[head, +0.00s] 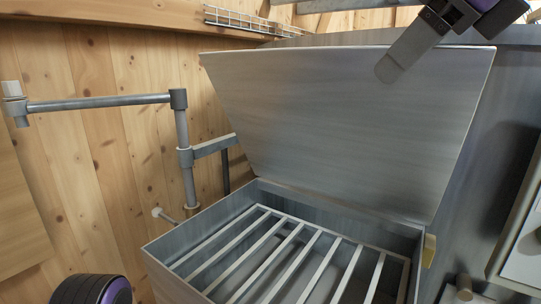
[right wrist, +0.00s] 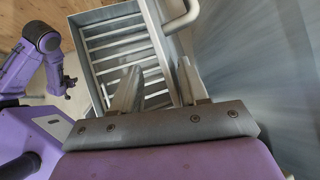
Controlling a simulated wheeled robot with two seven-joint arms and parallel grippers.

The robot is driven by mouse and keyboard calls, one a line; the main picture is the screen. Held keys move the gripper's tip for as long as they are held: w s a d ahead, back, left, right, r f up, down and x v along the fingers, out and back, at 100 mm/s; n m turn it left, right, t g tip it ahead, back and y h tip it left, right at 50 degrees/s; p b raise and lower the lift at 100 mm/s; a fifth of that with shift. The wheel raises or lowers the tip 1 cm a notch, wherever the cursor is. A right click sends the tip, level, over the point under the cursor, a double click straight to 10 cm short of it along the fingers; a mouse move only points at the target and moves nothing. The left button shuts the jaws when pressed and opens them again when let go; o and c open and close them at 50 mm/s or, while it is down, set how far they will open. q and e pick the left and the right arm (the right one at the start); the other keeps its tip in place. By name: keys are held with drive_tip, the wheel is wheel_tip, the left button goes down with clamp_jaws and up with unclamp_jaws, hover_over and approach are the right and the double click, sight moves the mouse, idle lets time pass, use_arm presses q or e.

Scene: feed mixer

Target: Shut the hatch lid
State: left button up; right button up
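The hatch lid (head: 340,120) is a broad grey metal panel standing open, tilted back above the grated hopper (head: 190,273). My right gripper (head: 388,72) is at the lid's upper right edge in the head view, with one flat finger in front of its inner face. In the right wrist view, my right gripper (right wrist: 157,88) has its two fingers apart, with a grey metal strip running between them; I cannot tell whether they touch it. My left arm shows in the right wrist view, with its small gripper (right wrist: 68,84) beside the hopper; its finger state is unclear.
A grey pipe arm (head: 100,102) on an upright post stands left of the hopper. A wooden plank wall (head: 100,180) is behind it. A grey machine body (head: 490,110) and a pale panel (head: 522,255) are at the right. A wire tray (head: 250,22) hangs above.

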drive_tip(key=s+a+f+b, duration=0.3)
drive_tip(key=s+f+b, duration=0.1)
drive_tip(key=s, duration=0.1)
drive_tip(key=shift+s+a, duration=0.2)
drive_tip(key=shift+a, duration=0.15)
idle(0.3)
drive_tip(key=shift+r, duration=0.1)
drive_tip(key=p+v, duration=0.4)
drive_tip(key=v, duration=0.3)
idle(0.4)
